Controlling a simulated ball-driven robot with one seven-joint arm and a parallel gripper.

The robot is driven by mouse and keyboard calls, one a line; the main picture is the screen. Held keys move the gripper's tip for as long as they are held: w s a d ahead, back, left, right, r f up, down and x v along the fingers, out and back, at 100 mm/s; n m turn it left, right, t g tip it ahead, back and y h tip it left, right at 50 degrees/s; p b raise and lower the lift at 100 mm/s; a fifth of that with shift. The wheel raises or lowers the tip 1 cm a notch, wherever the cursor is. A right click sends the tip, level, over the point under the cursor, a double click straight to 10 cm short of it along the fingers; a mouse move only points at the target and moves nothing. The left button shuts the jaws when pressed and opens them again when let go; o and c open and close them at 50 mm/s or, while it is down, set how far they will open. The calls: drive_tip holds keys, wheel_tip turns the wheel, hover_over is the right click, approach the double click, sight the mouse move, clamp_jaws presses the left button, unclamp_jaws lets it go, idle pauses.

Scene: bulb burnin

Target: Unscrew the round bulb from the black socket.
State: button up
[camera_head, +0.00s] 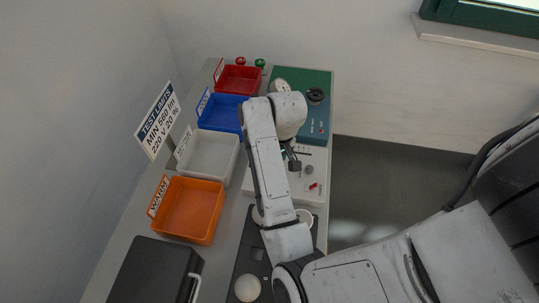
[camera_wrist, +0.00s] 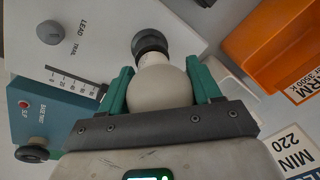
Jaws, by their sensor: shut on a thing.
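In the wrist view the round white bulb (camera_wrist: 160,88) sits between the green fingers of my gripper (camera_wrist: 161,84), one finger on each side, and the jaws are shut on it. Its pale neck (camera_wrist: 153,59) meets the black socket (camera_wrist: 149,42), in line with it. I cannot tell how deep the neck sits in the socket. In the head view my gripper (camera_head: 293,162) is low over the white panel at the bench's right side, largely behind my arm. The held bulb and its socket cannot be made out there.
Red (camera_head: 238,79), blue (camera_head: 223,112), white (camera_head: 208,155) and orange (camera_head: 188,210) trays line the left side. A black case (camera_head: 150,272) is in front. Another round white bulb (camera_head: 247,288) is on the dark mat. A green unit (camera_head: 318,82) stands at the back.

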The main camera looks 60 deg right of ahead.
drive_tip(key=n, duration=0.1)
drive_tip(key=n+p, duration=0.2)
drive_tip(key=shift+s+d+r, duration=0.1)
drive_tip(key=shift+s+r, duration=0.1)
drive_tip(key=shift+r, duration=0.05)
drive_tip(key=n, duration=0.2)
drive_tip(key=shift+w+f+n+g+y, duration=0.1)
drive_tip(key=shift+f+n+g+y, duration=0.2)
drive_tip(key=shift+n+y, duration=0.1)
drive_tip(key=n, duration=0.4)
drive_tip(key=shift+g, duration=0.3)
drive_tip(key=o, duration=0.9)
drive_tip(key=shift+w, duration=0.1)
